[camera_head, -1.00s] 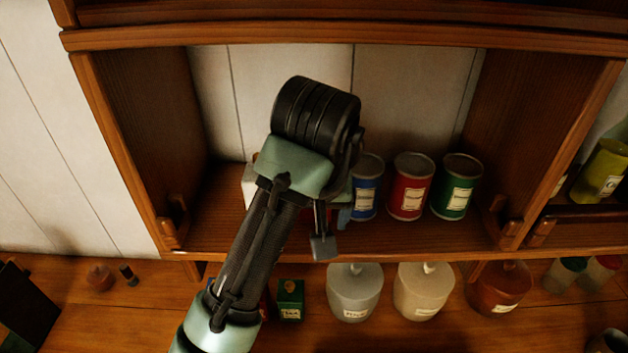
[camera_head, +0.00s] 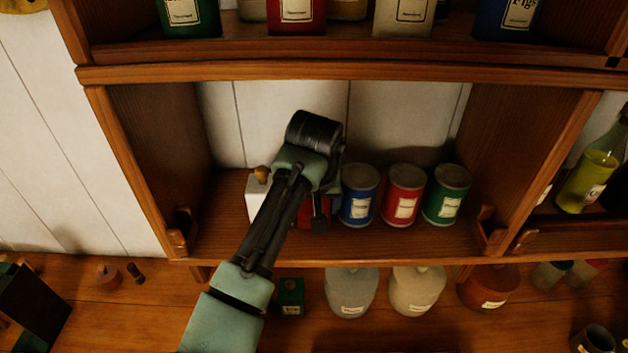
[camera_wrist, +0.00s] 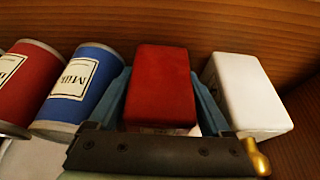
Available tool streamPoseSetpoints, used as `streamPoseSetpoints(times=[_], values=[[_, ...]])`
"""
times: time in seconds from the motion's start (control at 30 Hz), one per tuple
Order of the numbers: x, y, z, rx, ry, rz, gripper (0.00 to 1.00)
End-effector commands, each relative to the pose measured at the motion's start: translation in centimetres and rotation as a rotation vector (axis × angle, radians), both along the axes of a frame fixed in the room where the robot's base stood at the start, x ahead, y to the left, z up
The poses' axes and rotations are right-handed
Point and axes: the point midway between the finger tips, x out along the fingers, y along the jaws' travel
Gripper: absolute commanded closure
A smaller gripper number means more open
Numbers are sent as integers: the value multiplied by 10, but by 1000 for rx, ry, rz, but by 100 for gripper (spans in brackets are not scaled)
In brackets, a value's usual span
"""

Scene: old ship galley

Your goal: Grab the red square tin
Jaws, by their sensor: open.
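The red square tin (camera_wrist: 161,85) stands on the middle shelf and shows in the wrist view between the two blue fingers of my gripper (camera_wrist: 165,98). One finger is on each side of it, and the jaws are open. Whether either finger touches the tin, I cannot tell. In the head view only a strip of the red tin (camera_head: 305,213) shows, since my arm and wrist cover most of it. My gripper (camera_head: 320,205) reaches into the shelf there.
A white box (camera_wrist: 246,95) is close on one side of the tin. A blue Milk can (camera_head: 360,195) is close on the other, followed by a red can (camera_head: 404,195) and a green can (camera_head: 446,194). Shelf walls bound both ends, and another shelf (camera_head: 340,72) is above.

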Motion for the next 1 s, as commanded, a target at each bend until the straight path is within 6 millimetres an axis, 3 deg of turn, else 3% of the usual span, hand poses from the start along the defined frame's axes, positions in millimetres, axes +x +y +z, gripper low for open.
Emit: streamPoseSetpoints(times=[0.33,0.77,1.0], values=[[3,0,-8,0,0,-1,19],[3,0,-8,0,-1,-1,97],[3,0,-6,0,-4,-1,100]])
